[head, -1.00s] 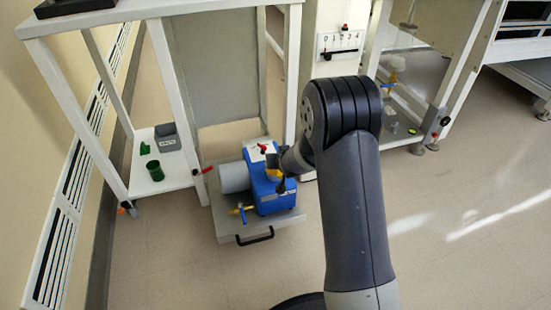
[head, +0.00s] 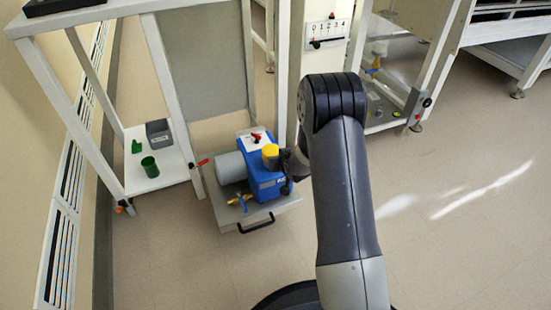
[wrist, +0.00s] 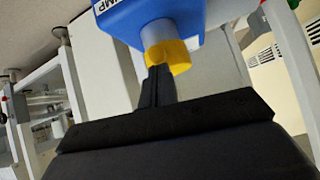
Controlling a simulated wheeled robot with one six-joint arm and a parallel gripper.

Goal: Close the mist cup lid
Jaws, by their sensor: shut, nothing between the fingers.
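The blue pump (head: 265,182) stands on a low pull-out tray, with a grey cylinder at its left. The yellow mist cup lid (head: 270,150) shows at the pump's upper right, beside my gripper (head: 289,163). In the wrist view, the yellow lid (wrist: 168,57) sits at the end of the short grey cup (wrist: 157,32), which stands out from the pump (wrist: 165,10). My gripper (wrist: 160,72) is shut and empty. Its tips overlap the lid's edge; I cannot tell whether they touch. The lid looks seated or nearly so; its exact angle is unclear.
The grey tray (head: 228,217) has a black handle and a yellow-and-blue valve. A white frame post stands just behind my gripper. A shelf at left holds a green cup (head: 150,166) and a grey box (head: 158,132). The floor at right is clear.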

